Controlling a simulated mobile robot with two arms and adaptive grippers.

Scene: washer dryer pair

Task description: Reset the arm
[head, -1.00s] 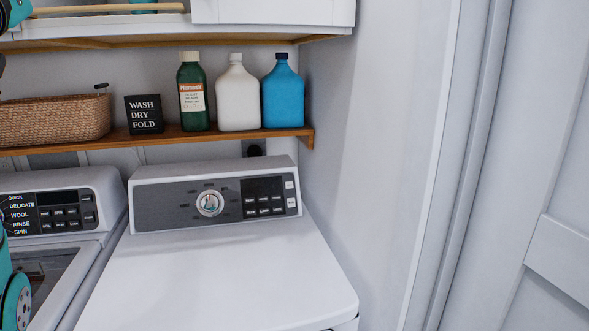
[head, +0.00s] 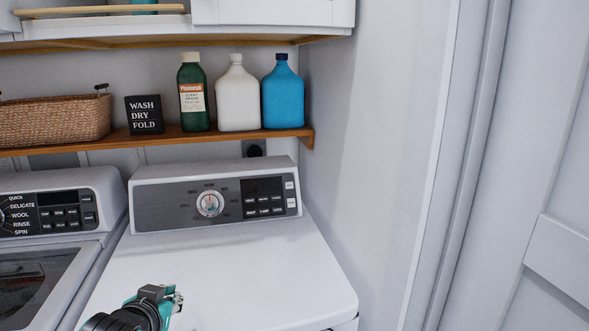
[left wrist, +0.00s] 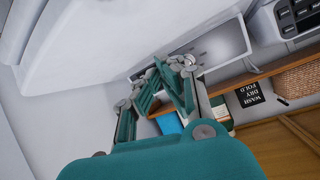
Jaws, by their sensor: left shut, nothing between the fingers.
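My left gripper (head: 172,300) is low in the head view, in front of the white top of the right-hand machine (head: 225,265). It also shows in the left wrist view (left wrist: 172,68), with its teal fingers together and nothing held between them. The machine's control panel (head: 217,203), with a round dial (head: 210,203), stands behind the gripper and apart from it. My right gripper is in neither view.
A wooden shelf (head: 230,137) above holds a wicker basket (head: 55,120), a black sign (head: 144,115), a green bottle (head: 193,95), a white bottle (head: 237,97) and a blue bottle (head: 282,97). Another machine (head: 60,205) stands left. A wall (head: 370,150) bounds the right.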

